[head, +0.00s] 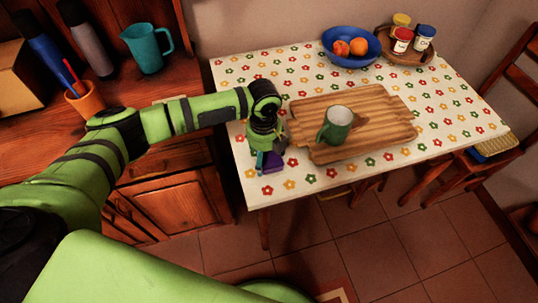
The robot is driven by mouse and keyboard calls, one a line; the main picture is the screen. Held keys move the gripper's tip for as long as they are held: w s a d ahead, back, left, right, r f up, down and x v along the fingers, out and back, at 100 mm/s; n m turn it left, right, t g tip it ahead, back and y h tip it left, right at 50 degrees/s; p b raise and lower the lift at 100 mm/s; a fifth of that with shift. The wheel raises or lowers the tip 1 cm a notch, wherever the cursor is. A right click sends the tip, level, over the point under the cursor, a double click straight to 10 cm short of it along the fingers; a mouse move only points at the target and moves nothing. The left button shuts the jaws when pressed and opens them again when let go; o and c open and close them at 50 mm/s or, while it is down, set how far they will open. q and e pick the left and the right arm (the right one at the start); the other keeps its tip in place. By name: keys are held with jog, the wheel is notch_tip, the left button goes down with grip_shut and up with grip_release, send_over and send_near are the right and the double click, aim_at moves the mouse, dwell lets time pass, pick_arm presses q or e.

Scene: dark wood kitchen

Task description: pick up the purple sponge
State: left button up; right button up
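The purple sponge (272,163) is at the front left corner of the table with the flowered cloth, left of the wooden board. My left gripper (267,152) is right over it, pointing down, and hides part of it. The fingertips are small and dark here, so I cannot tell whether they are apart or closed on the sponge. I also cannot tell whether the sponge touches the cloth. My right gripper is not in view.
A green mug (336,125) stands on the wooden board (380,118), close to the right of my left gripper. A blue bowl (350,57) with oranges and a tray of jars (403,45) are at the back. The table's front right (440,145) is clear.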

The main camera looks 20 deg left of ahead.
aim_at(265, 154)
pick_arm(q)
jog(key=shift+c, duration=0.8)
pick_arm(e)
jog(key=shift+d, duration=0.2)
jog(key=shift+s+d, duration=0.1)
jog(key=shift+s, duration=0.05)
pick_arm(q)
jog(key=shift+r, duration=0.15)
jog(key=shift+w+r, duration=0.1)
jog(key=shift+r, duration=0.45)
notch_tip(265, 154, up, 3)
jog(key=shift+f+b, duration=0.2)
jog(key=shift+b, duration=0.15)
jog(key=shift+w+d+r+b, duration=0.55)
jog(key=shift+w+d+r, duration=0.6)
jog(key=shift+w, duration=0.5)
jog(key=shift+w+d+r+b, duration=0.55)
jog(key=shift+w+d+r, duration=0.5)
jog(key=shift+w, duration=0.55)
jog(key=shift+w+d+r+b, duration=0.55)
jog(key=shift+w+d+r, duration=0.35)
jog(key=shift+w+r, duration=0.6)
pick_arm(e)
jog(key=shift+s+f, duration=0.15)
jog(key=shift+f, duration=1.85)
pick_arm(q)
jog(key=shift+w+f, duration=0.15)
